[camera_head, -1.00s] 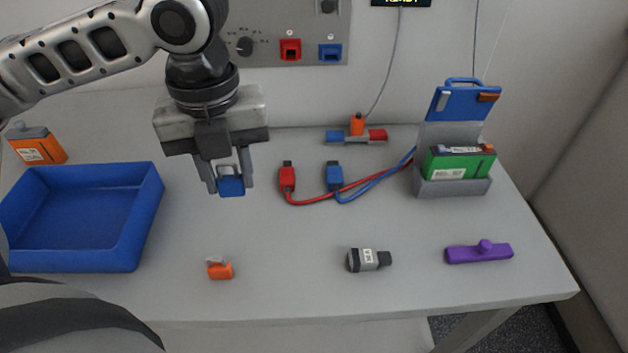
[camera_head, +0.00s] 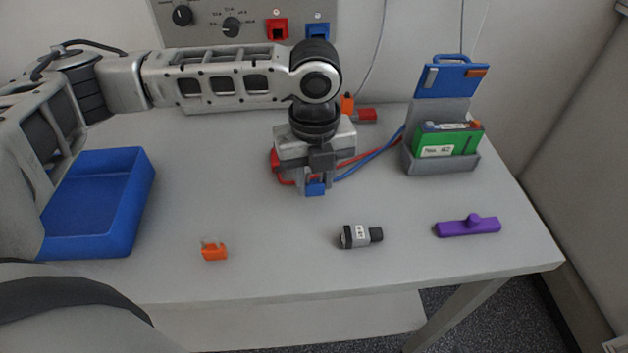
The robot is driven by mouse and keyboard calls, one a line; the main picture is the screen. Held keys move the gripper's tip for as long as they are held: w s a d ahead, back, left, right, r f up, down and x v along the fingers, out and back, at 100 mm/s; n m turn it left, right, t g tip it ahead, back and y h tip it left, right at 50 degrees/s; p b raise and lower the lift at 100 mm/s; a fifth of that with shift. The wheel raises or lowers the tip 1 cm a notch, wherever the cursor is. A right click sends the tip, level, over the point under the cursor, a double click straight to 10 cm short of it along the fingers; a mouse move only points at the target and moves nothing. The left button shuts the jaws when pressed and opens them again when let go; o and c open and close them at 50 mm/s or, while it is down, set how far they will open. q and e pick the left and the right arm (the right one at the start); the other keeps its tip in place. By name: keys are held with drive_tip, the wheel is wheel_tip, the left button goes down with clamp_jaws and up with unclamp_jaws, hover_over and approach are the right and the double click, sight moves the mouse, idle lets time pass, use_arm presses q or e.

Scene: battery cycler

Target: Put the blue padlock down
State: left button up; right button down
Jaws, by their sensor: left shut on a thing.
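The blue padlock (camera_head: 316,188) is between the fingers of my left gripper (camera_head: 314,182), which is shut on it. The gripper points down over the middle of the table (camera_head: 260,275), in front of the red and blue cables. I cannot tell whether the padlock touches the table. Its shackle is mostly hidden by the fingers. My right gripper is not in view.
An orange padlock (camera_head: 213,250), a grey-black cylinder (camera_head: 360,236) and a purple piece (camera_head: 468,226) lie near the front. A blue tray (camera_head: 128,235) is at the left. A grey holder (camera_head: 443,160) with a green battery (camera_head: 447,142) stands at the right.

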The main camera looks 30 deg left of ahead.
use_arm(q)
drive_tip(key=shift+f, duration=0.7)
drive_tip(key=shift+f, duration=0.15)
drive_tip(key=o, duration=1.1)
drive_tip(key=shift+c, duration=0.2)
drive_tip(key=shift+o, duration=0.3)
wheel_tip(320, 180, up, 12)
drive_tip(key=shift+r, duration=0.15)
